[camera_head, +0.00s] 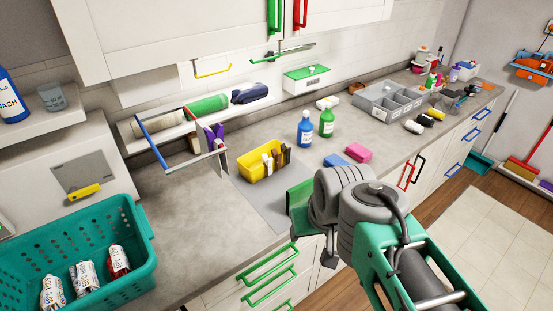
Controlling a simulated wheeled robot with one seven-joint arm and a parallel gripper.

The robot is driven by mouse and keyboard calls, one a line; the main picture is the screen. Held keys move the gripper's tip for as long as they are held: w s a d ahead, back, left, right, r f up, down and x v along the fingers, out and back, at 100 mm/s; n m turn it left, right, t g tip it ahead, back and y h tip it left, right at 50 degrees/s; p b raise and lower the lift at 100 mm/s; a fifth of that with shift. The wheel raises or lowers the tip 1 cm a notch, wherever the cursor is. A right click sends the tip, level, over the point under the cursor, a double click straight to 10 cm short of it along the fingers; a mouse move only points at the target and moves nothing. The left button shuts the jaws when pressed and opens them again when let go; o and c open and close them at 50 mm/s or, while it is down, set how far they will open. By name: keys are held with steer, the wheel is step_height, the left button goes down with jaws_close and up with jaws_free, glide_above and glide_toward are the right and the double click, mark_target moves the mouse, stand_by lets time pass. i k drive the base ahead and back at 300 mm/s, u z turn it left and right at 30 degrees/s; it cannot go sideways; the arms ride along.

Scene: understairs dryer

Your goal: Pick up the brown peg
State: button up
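A yellow basket (257,174) stands on a grey mat on the counter, left of my arm. Several upright slim items, apparently pegs, stand along its right side in brown, tan and dark tones. A brown one (268,164) is among them, but they are too small to tell apart surely. My arm reaches in from the lower right. Its green end part, apparently my gripper (300,207), is right of and nearer than the basket, apart from it. The fingers cannot be made out, nor anything between them.
Blue (305,130) and green (327,122) bottles stand behind the basket. Blue and pink blocks (358,152) lie to the right. A grey divided tray (388,102) is farther back. A wall rack (160,143) overhangs the left counter. A teal laundry basket (130,228) fills the lower left.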

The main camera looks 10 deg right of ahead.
mark_target(278, 157)
steer(key=u, duration=3.95)
steer(key=k, duration=0.9)
steer(key=z, duration=1.55)
steer(key=i, duration=0.5)
